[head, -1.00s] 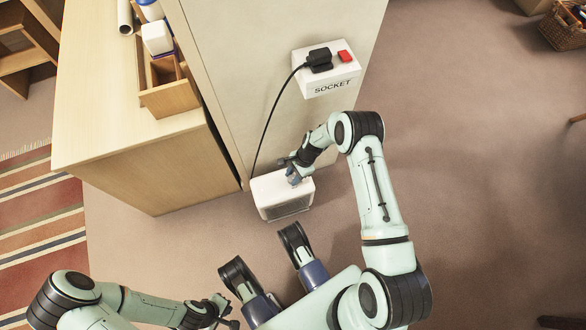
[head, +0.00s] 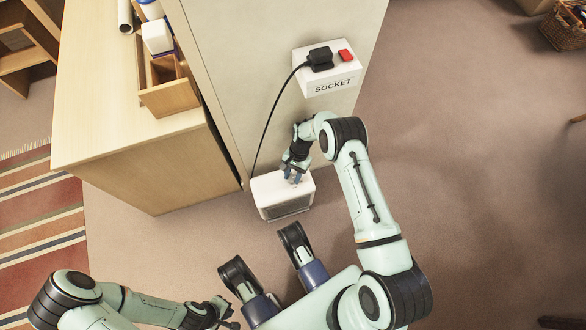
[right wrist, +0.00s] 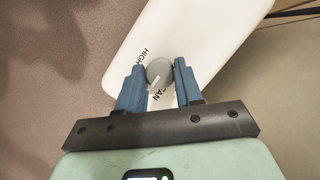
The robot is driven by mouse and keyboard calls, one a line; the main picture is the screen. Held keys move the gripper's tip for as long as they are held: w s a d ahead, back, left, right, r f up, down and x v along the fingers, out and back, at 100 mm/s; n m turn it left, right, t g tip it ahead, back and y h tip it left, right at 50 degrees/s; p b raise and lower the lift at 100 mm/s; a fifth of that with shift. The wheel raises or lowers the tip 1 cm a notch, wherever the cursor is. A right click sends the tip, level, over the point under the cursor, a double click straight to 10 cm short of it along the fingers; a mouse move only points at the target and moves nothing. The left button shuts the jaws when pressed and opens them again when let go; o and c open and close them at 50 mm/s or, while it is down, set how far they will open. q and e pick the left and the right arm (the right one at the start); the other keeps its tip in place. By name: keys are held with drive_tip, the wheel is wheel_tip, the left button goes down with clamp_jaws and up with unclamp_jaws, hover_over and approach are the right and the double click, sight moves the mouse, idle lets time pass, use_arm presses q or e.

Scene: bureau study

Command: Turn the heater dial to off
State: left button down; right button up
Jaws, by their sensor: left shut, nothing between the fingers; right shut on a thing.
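The heater (head: 268,190) is a white box on the floor against the grey panel. My right gripper (head: 293,179) is over its top. In the right wrist view, the round grey dial (right wrist: 159,72) sits on the heater's white top (right wrist: 200,30) between the blue fingertips of my right gripper (right wrist: 160,76), which is shut on it. A pale pointer line on the dial points down and slightly left in that view. "HIGH" is readable, and "FAN" is partly covered; no "off" mark shows. My left gripper (head: 227,314) is shut and empty at the bottom left.
A black cord runs from the heater up to a plug (head: 320,59) in the white socket box (head: 328,90), which has a red switch (head: 345,55). A wooden desk (head: 120,110) stands to the left. The floor (head: 480,190) at right is mostly clear.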

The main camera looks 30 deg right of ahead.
idle(0.3)
drive_tip(key=o, duration=1)
drive_tip(key=shift+o, duration=0.2)
